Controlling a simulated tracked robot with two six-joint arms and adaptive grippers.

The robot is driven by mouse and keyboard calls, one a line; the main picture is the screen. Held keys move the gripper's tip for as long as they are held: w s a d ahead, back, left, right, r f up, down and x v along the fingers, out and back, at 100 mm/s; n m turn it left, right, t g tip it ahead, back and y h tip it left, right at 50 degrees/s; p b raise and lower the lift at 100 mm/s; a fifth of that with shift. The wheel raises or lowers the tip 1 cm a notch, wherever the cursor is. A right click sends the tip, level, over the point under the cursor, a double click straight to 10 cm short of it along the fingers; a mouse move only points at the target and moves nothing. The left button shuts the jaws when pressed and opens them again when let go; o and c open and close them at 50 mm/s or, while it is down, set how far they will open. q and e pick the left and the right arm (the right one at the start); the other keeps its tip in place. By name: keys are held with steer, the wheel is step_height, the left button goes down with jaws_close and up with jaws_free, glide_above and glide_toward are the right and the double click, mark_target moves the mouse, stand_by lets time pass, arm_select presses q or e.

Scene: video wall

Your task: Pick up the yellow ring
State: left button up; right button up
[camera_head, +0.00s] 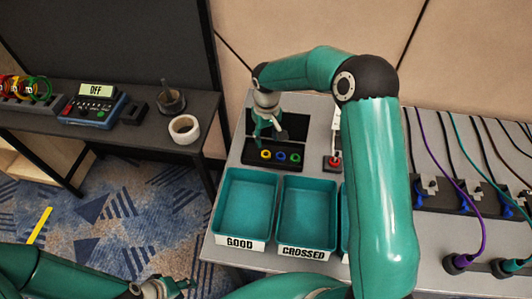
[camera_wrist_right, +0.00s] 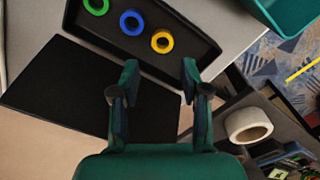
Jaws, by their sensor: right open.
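The yellow ring (camera_head: 265,157) lies in a black tray (camera_head: 235,155) on the grey table, left of a blue ring (camera_head: 281,159) and a green ring (camera_head: 295,160). In the right wrist view the yellow ring (camera_wrist_right: 155,44) is just beyond the fingertips, nearest of the three. My right gripper (camera_head: 268,135) is above the tray, pointing down. In the wrist view its fingers (camera_wrist_right: 160,75) are apart with nothing between them. My left gripper (camera_head: 178,287) is low at the left, away from the tray; its jaws are too small to read.
Teal bins marked GOOD (camera_head: 247,180) and CROSSED (camera_head: 309,183) stand in front of the tray; a third is partly hidden by my right arm. A red button (camera_head: 334,162) is right of the tray. Cables are further right. A white tape roll (camera_head: 184,129) sits on the side desk.

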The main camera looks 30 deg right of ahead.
mark_target(266, 156)
step_height(266, 156, down, 2)
steer(key=shift+s+f, duration=0.1)
step_height(266, 156, down, 4)
steer(key=shift+a+r+p, duration=0.1)
steer(key=shift+a+p, duration=0.05)
steer(key=shift+p, duration=0.75)
steer(key=shift+f, duration=0.65)
steer(key=c, duration=0.5)
